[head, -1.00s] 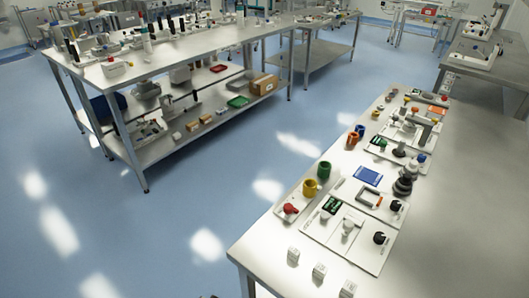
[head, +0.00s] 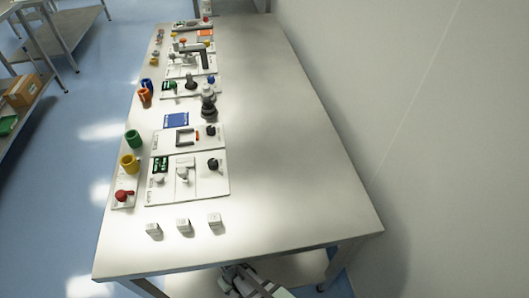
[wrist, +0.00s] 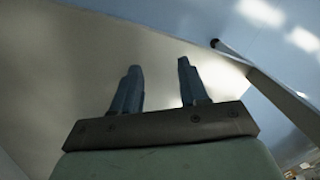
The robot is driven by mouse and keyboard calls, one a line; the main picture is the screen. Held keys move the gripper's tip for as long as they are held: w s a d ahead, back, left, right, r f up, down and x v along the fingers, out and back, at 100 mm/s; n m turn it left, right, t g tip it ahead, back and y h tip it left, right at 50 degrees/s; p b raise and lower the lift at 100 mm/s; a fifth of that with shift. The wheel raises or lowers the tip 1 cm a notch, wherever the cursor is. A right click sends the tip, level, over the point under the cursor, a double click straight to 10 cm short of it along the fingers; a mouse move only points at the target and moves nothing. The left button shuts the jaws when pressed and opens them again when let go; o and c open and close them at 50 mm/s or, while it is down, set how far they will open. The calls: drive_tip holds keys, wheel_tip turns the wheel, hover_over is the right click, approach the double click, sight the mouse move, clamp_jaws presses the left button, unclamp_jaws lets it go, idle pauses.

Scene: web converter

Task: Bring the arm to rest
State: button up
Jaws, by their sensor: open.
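My gripper (wrist: 157,85) shows in the wrist view with its two dark fingers apart and nothing between them. Beyond the fingers is a plain grey-beige surface, and blue floor lies at the upper right. In the head view part of my arm (head: 250,283) shows at the bottom, low beside the near edge of the long table (head: 290,150). I cannot make out the fingers there. The gripper touches nothing that I can see.
White panels with knobs and displays (head: 205,190) line the table's left side. Three small white blocks (head: 183,225) stand near its front. A red button (head: 121,196) and yellow and green cups are at the left edge. The table's right half is clear. A wall (head: 430,120) rises at right.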

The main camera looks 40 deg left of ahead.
drive_tip(key=w+d+m+g+h, duration=0.1)
drive_tip(key=w+d, duration=0.2)
drive_tip(key=d, duration=0.3)
drive_tip(key=w+d+r+m+g, duration=0.1)
drive_tip(key=w+d, duration=0.1)
drive_tip(key=d, duration=0.4)
drive_tip(key=w+d+m+g+h, duration=0.1)
drive_tip(key=w+d, duration=0.2)
drive_tip(key=d, duration=0.3)
drive_tip(key=s+d+r+m+g+y, duration=0.1)
drive_tip(key=d+r+m+g, duration=0.15)
drive_tip(key=d, duration=0.55)
drive_tip(key=s+d+r+m+g+y, duration=0.1)
drive_tip(key=d+r+g, duration=0.2)
drive_tip(key=d, duration=0.6)
drive_tip(key=w+d+f+m+t, duration=0.3)
drive_tip(key=d+m, duration=0.5)
drive_tip(key=d, duration=0.3)
drive_tip(key=shift+w+f, duration=0.25)
drive_tip(key=shift+f, duration=0.35)
